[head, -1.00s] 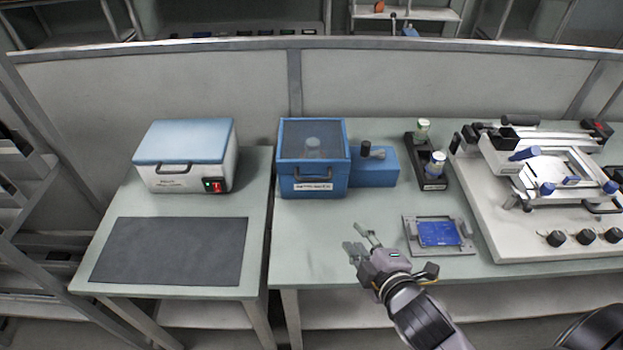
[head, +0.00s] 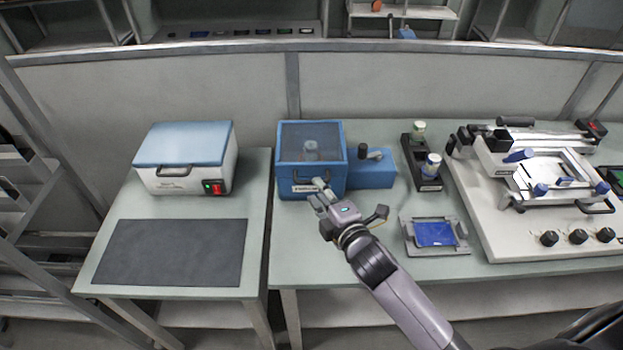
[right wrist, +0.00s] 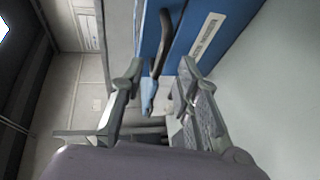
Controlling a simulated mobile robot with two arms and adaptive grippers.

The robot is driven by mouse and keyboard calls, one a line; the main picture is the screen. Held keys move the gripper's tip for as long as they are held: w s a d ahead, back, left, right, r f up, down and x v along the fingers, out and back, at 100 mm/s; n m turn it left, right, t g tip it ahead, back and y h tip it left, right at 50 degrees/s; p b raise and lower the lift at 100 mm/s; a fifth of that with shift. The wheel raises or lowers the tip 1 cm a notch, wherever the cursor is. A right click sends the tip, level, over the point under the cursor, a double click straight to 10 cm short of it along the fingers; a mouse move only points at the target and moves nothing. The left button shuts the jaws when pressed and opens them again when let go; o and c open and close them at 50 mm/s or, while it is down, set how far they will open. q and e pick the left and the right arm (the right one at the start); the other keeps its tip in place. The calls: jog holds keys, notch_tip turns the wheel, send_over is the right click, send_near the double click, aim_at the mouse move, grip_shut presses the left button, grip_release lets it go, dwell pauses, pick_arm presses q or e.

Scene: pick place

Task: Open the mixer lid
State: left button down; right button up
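The mixer appears to be the blue box (head: 286,169) at the back left of the right table, with a clear lid (head: 312,141) that is shut. A round object shows dimly through the lid. A dark handle (right wrist: 161,45) is on its front, beside a white label (right wrist: 205,37). In the head view my right gripper (head: 318,190) is at the front of the box and partly covers handle and label. In the right wrist view the right gripper (right wrist: 160,72) is open, with the handle ahead between its fingers; contact cannot be told. My left gripper is not in view.
A white box with a blue lid (head: 185,144) and a dark mat (head: 170,252) are on the left table. Right of the mixer are a blue block (head: 372,174), a black holder with jars (head: 428,180), a fixture with a blue board (head: 434,234) and a large white machine (head: 520,232).

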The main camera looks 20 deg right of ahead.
aim_at(311, 181)
jog(key=shift+x, duration=2.6)
jog(key=shift+c, duration=0.2)
grip_shut()
